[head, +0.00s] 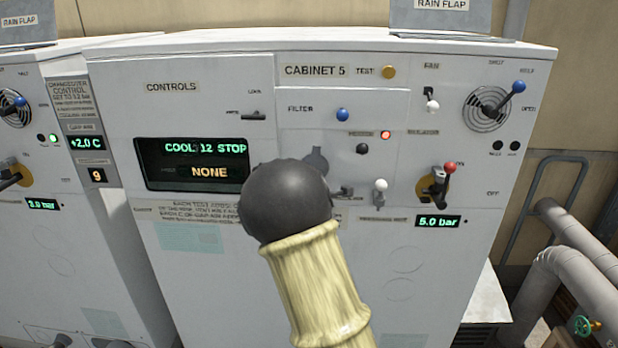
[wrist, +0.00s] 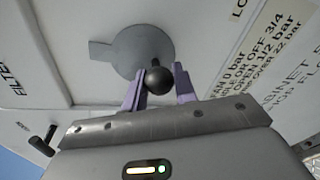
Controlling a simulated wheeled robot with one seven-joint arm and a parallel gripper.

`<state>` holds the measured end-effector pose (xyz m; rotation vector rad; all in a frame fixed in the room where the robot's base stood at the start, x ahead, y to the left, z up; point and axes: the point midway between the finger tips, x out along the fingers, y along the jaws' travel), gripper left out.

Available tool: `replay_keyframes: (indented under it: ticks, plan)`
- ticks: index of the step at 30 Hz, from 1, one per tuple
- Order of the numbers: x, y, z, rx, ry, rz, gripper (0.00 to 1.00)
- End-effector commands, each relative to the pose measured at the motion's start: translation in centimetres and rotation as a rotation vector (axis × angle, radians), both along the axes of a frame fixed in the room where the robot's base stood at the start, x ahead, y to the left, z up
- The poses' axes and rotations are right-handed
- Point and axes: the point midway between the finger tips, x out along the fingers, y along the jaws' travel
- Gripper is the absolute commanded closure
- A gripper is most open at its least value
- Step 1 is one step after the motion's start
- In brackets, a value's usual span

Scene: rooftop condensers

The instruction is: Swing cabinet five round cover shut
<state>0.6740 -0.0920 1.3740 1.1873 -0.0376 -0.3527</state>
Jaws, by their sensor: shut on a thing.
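Cabinet five (head: 457,65) stands ahead, with its name label at the top. In the wrist view a grey round cover (wrist: 153,42) with a tab on its left lies against the white panel. In the head view only a grey edge of the cover (head: 317,158) shows above my arm. My gripper (wrist: 160,76) has its two purple fingers on either side of a black ball knob (wrist: 158,81), in front of the cover's lower edge. It is shut on this knob. My arm hides the gripper and knob in the head view. What lies behind the cover is hidden.
A white-knobbed lever (head: 380,186) and a red-knobbed lever (head: 449,168) are right of my arm. A blue-knobbed lever (head: 518,88) sticks out at upper right. Another cabinet (head: 75,220) stands at left. Pipes (head: 575,285) run at lower right.

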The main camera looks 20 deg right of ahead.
Motion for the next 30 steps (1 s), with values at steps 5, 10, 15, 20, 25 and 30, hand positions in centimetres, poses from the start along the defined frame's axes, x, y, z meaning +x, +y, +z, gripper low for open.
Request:
replay_keyframes:
  ticks: [5,10,15,20,25,30]
  plan:
    - [-0.1,-0.2,-0.1,-0.102,0.038,0.009,1.0]
    - [-0.3,-0.6,-0.1,-0.158,0.06,0.01,1.0]
    - [-0.3,-0.9,-0.2,-0.179,0.069,0.008,1.0]
    - [-0.4,-1.1,-0.2,-0.181,0.071,0.006,1.0]
    - [-0.4,-1.2,-0.2,-0.18,0.07,0.002,1.0]
    - [-0.4,-1.2,-0.2,-0.179,0.07,0.002,0.51]
